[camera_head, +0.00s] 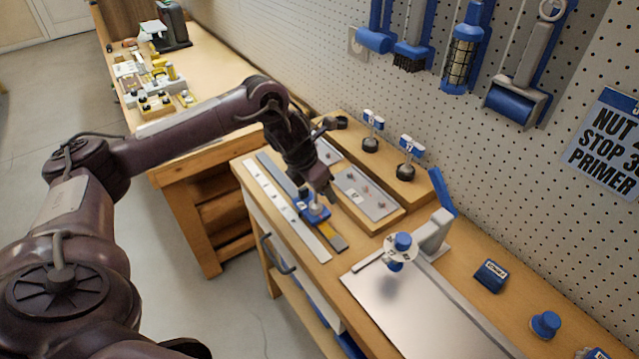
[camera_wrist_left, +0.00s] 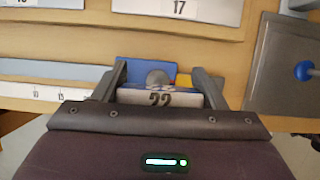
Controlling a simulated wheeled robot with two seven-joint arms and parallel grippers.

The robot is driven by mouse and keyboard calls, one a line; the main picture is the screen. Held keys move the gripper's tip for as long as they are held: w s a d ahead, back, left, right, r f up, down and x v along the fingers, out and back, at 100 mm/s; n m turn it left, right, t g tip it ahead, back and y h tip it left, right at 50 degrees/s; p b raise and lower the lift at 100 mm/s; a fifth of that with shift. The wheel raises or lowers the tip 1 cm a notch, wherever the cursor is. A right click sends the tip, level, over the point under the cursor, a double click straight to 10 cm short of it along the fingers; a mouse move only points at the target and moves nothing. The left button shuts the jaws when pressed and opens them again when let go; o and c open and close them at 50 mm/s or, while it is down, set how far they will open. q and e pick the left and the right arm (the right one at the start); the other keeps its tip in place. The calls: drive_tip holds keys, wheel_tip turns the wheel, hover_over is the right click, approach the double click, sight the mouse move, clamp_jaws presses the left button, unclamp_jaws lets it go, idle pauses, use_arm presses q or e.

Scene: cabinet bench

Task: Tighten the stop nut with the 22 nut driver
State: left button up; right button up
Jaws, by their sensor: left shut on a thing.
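My left gripper (camera_head: 318,196) reaches down over the bench. It is shut on a blue piece (camera_head: 313,212) with a white label. In the left wrist view, the label reading 22 (camera_wrist_left: 160,98) sits between the fingers, with blue and a grey round part behind it. I take this piece to be the 22 nut driver or its holder; the fingers hide much of it. It is low over the strips at the bench's front edge; I cannot tell whether it touches them. A bench tool with a blue knob (camera_head: 403,241) stands to the right. I cannot make out the stop nut. My right gripper is not in view.
A numbered white strip (camera_head: 287,211) lies along the front edge. A raised wooden shelf (camera_head: 405,190) behind holds two dark knobs with blue-and-white tags. A grey metal plate (camera_head: 400,315), a blue block (camera_head: 490,276) and a blue knob (camera_head: 546,323) are to the right. A pegboard stands behind.

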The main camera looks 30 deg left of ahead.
use_arm(q)
drive_tip(key=shift+r+p, duration=1.6)
drive_tip(key=shift+r, duration=0.65)
